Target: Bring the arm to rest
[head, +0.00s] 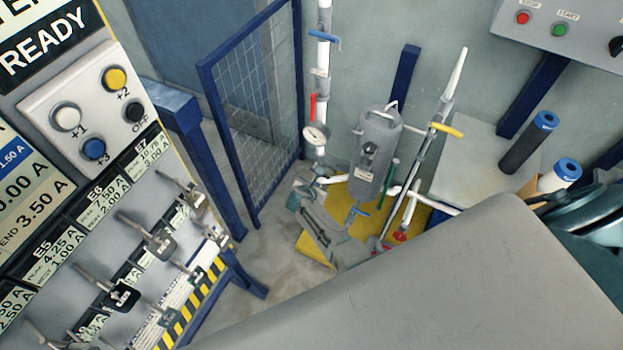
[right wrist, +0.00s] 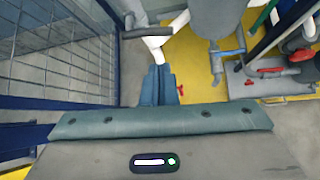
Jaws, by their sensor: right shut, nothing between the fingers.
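My right gripper (right wrist: 157,86) shows in the right wrist view, with its two blue-grey fingers together and nothing between them. It points toward a white pipe elbow (right wrist: 160,32) beside a grey tank (right wrist: 218,22). I cannot tell from this view whether it touches the pipe. My left gripper is in neither view.
A blue-framed mesh gate (head: 255,120) stands left of the tank (head: 375,150). A panel with labelled pegs and hanging tags (head: 125,270) fills the left. Two blue-capped cylinders stand by a pale table (head: 470,160) at the right. Some bare floor (head: 255,250) shows near the gate.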

